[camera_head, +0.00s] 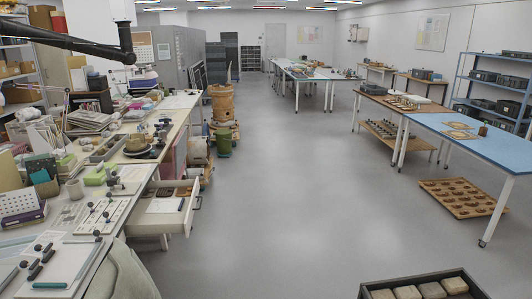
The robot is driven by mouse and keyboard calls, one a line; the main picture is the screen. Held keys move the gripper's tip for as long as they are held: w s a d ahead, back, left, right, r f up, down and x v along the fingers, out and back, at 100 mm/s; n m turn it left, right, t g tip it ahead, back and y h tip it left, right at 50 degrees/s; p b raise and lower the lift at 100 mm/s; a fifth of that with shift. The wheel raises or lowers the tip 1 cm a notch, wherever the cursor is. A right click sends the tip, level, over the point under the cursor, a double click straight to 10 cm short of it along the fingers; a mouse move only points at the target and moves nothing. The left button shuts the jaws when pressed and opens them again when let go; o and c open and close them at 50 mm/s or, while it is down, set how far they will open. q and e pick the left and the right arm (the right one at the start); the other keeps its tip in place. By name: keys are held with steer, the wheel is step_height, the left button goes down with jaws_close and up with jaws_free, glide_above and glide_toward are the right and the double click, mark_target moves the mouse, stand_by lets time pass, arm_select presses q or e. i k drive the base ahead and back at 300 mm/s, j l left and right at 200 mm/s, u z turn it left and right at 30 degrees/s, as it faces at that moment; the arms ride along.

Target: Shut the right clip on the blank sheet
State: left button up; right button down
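Neither of my grippers shows in the head view. At the lower left, a pale flat board or sheet (75,258) lies on the left bench, with several dark clip-like pieces (38,262) and a teal bar (49,285) on it. Just behind it, a second white board (103,217) carries several small dark-knobbed pieces (108,208). I cannot tell which of these is the blank sheet or the right clip, nor whether any clip is open or shut.
The cluttered bench has an open drawer (165,218) jutting into the aisle. A pale chair back (122,276) stands by its near end. A dark crate with blocks (428,276) is at the lower right. A blue table (470,128) stands right. The grey floor between is clear.

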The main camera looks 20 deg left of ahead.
mark_target(45, 250)
steer(key=i+j+u, duration=0.1)
steer(key=i+u, duration=0.3)
steer(key=i+l+u, duration=0.1)
steer(key=i+u, duration=0.3)
steer(key=i, duration=0.15)
steer(key=i+l+u, duration=0.2)
steer(key=i+u, duration=0.2)
steer(key=i+l+u, duration=0.1)
steer(key=i+u, duration=0.35)
steer(key=i+l+u, duration=0.25)
steer(key=i+u, duration=0.25)
steer(key=i+l+u, duration=0.45)
